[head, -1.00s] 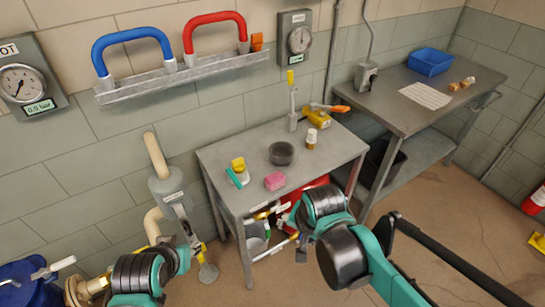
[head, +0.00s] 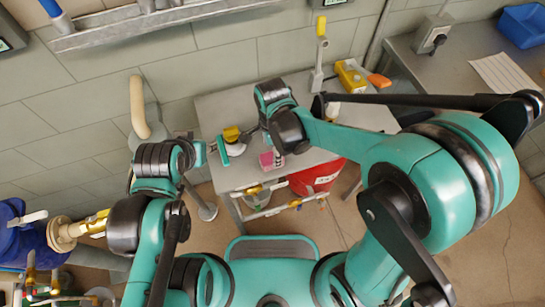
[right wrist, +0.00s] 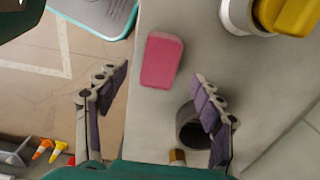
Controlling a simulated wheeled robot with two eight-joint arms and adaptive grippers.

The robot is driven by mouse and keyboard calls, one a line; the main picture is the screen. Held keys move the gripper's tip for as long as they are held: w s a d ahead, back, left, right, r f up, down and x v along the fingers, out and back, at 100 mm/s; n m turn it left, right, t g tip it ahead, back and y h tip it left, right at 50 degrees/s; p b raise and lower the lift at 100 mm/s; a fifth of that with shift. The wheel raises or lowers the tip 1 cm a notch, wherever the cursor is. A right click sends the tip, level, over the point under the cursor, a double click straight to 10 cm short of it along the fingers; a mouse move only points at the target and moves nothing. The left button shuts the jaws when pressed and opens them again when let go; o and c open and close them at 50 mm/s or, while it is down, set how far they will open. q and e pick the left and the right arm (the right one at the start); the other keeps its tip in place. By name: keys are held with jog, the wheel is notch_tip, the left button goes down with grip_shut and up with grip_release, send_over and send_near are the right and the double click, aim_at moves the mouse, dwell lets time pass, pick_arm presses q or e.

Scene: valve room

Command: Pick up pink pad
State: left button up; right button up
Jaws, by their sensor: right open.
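In the right wrist view the pad (right wrist: 162,60) is fully visible, flat and clear of other things. My right gripper (right wrist: 157,94) is open and empty above the table. Its fingers stand apart on either side of a line through the pad, with the pad just beyond the fingertips in the picture. I see no contact.
A dark bowl (right wrist: 190,128) stands behind the right finger, with a small amber-capped bottle (right wrist: 178,157) nearby. A yellow-and-white item (head: 232,140) is left of the pad. A yellow box (head: 350,74) sits at the table's back. A red bucket (head: 318,178) is below.

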aim_at(271, 156)
notch_tip(271, 156, down, 5)
jog(key=b, duration=0.2)
jog(key=shift+a+b, duration=0.1)
jog(key=shift+b, duration=0.2)
jog(key=shift+c, duration=0.3)
jog(key=c, duration=1)
jog(key=shift+r, duration=0.15)
notch_tip(271, 156, up, 4)
jog(key=p, duration=0.2)
jog(key=shift+r+p, duration=0.25)
jog(key=shift+p, duration=0.15)
jog(key=shift+s+d+r+p, duration=0.7)
jog(key=shift+s+d+r, duration=0.45)
jog(key=shift+s, duration=0.4)
jog(key=shift+s+d+r+p, duration=0.75)
jog(key=shift+s+d+r, duration=0.2)
jog(key=shift+s+d, duration=0.45)
jog(key=shift+s+d+r+p, duration=0.7)
jog(key=shift+s+d+r, duration=0.4)
jog(key=shift+s, duration=0.55)
